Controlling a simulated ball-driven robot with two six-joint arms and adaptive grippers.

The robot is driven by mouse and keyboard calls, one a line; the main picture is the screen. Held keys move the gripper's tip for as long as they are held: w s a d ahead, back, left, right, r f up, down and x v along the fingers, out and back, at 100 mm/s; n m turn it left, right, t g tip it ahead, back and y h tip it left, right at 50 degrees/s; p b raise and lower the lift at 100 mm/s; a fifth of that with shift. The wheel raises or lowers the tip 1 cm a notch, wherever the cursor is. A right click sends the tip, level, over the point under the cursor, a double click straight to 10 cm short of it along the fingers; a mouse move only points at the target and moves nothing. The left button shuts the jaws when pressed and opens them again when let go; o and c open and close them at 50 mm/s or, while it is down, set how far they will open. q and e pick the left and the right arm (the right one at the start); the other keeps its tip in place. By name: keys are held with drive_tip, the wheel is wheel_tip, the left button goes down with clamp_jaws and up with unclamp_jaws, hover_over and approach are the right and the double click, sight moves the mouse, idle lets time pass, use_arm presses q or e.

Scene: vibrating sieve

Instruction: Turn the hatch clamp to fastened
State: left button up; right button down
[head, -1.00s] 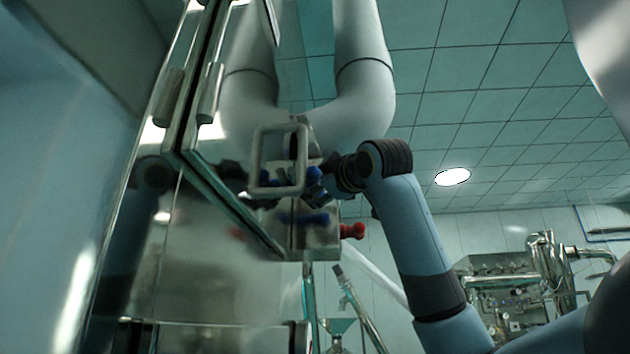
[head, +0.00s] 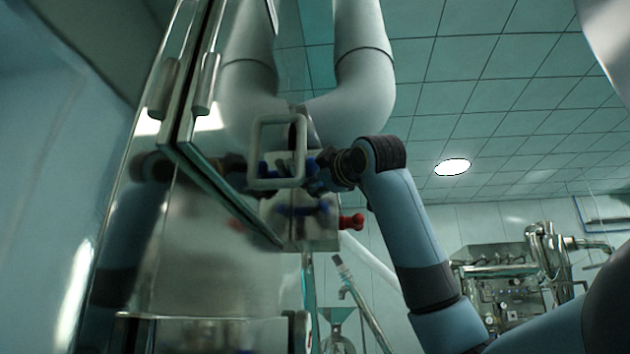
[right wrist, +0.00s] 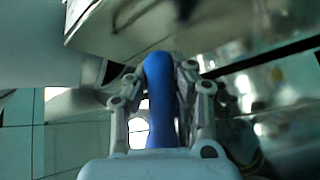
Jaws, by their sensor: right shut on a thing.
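The hatch clamp shows as a blue, rounded handle (right wrist: 160,98) in the right wrist view. It stands between the two fingers of my right gripper (right wrist: 163,88), which are shut on it. In the head view my right gripper (head: 322,174) is at the right edge of the shiny steel hatch housing, beside a grey rectangular handle (head: 254,150). The clamp is mostly hidden there by the gripper and the housing edge. I cannot tell its exact angle. My left gripper is not in view.
A red knob (head: 351,222) sticks out just below the gripper. A large grey pipe (head: 362,85) bends close above it. The tilted steel door edge (head: 225,195) is at left. Other steel machinery (head: 520,275) stands far off at right.

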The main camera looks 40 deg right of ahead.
drive_tip(key=shift+f+n+t+b, duration=0.1)
drive_tip(key=shift+n+t+b, duration=0.4)
drive_tip(key=shift+t, duration=0.1)
drive_tip(key=shift+n+t, duration=0.3)
drive_tip(key=shift+t, duration=0.1)
drive_tip(key=shift+r, duration=0.2)
drive_tip(key=c, duration=1.1)
unclamp_jaws()
drive_tip(key=shift+c, duration=0.2)
